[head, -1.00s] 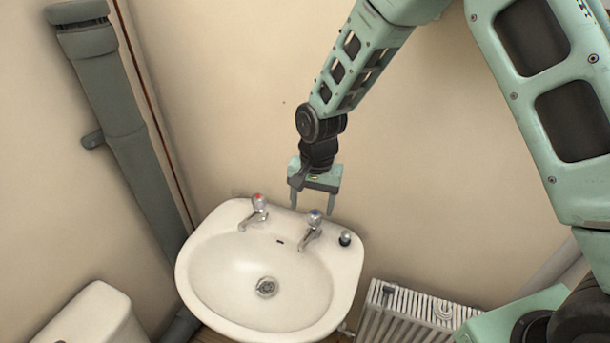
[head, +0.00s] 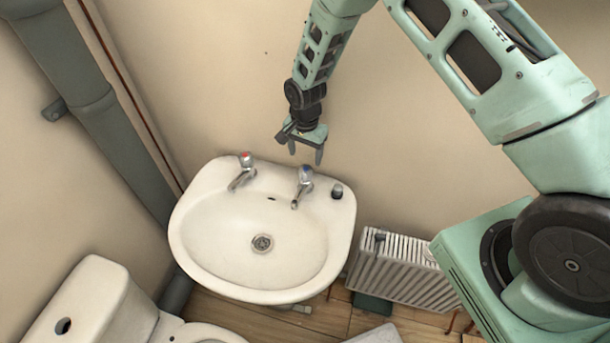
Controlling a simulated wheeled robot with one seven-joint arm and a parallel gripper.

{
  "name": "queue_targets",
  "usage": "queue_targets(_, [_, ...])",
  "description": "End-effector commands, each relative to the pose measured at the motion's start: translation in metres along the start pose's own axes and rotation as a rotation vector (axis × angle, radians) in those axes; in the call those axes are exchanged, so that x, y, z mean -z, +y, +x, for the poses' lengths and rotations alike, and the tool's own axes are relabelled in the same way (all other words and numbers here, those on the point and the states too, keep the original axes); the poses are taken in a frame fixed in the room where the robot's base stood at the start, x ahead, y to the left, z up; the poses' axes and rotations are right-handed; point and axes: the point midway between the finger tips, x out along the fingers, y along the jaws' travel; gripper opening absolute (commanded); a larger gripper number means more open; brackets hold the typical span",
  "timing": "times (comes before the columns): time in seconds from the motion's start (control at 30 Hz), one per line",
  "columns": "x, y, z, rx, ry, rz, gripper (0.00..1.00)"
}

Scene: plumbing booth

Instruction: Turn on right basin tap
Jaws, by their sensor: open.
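The right basin tap (head: 303,186) is chrome with a blue mark on its round knob and stands on the back rim of the white basin (head: 205,256). The left basin tap (head: 242,171) has a red mark. My gripper (head: 305,158) is open, fingers pointing down, above and a little behind the right tap's knob. Its fingers appear apart from the knob, one to each side of it in the picture. The gap in depth is hard to tell. No water shows from either tap.
A small dark-topped fitting (head: 337,191) sits on the rim right of the right tap. A white radiator (head: 405,270) is on the wall to the right. A toilet (head: 90,305) is at lower left, and a grey pipe (head: 95,105) runs down the left wall.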

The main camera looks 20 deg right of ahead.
Motion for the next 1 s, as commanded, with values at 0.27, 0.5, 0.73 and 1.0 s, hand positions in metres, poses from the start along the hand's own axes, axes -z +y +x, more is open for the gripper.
queue_targets(0.27, [0.000,0.000,0.059,0.000,-0.001,0.001,0.65])
queue_targets(0.5, [0.001,0.000,0.078,0.001,0.001,0.000,0.65])
queue_targets(0.73, [0.000,0.000,0.079,0.001,0.000,0.000,0.65])
queue_targets(1.0, [0.000,0.000,0.079,0.001,0.000,0.000,0.21])
